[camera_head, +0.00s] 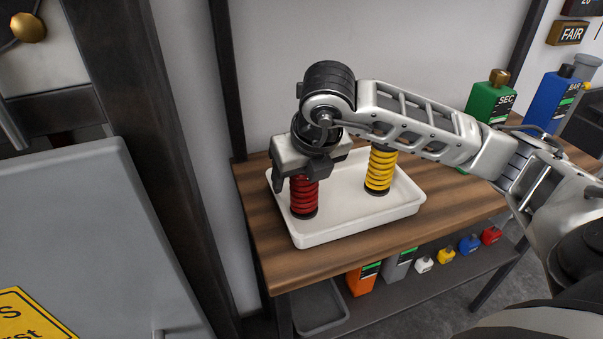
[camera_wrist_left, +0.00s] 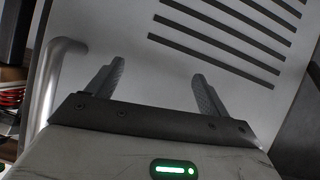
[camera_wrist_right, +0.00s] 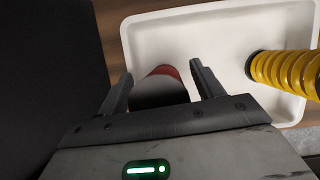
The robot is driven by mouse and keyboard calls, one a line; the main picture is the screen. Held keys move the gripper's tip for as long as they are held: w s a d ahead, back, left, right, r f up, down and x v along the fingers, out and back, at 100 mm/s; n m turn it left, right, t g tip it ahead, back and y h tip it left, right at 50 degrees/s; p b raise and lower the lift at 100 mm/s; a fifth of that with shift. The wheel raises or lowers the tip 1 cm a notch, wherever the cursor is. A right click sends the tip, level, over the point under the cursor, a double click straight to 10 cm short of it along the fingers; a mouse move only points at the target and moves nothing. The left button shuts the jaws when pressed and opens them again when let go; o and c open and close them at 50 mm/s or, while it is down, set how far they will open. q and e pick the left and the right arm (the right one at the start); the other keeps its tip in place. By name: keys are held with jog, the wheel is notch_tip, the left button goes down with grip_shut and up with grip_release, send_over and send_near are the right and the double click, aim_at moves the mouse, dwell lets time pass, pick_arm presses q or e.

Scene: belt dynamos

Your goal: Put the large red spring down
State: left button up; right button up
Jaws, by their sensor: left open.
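The large red spring (camera_head: 304,196) stands upright over the left part of the white tray (camera_head: 334,232), with a dark end at its bottom. Whether it rests on the tray floor cannot be told. My right gripper (camera_head: 305,172) is at its top, pointing down. My left gripper (camera_wrist_left: 158,68) is open and empty, away from the tray and outside the head view.
A yellow spring (camera_head: 381,171) stands in the tray to the right. The tray is on a wooden table (camera_head: 262,245). Green (camera_head: 487,102) and blue (camera_head: 545,100) bottles stand at the back right. A grey panel (camera_wrist_left: 175,55) faces my left gripper.

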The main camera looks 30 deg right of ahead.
jog(key=shift+r, duration=0.3)
jog(key=p+v, duration=0.1)
jog(key=v, duration=1)
jog(key=shift+s+r, duration=0.15)
jog(key=shift+r, duration=0.2)
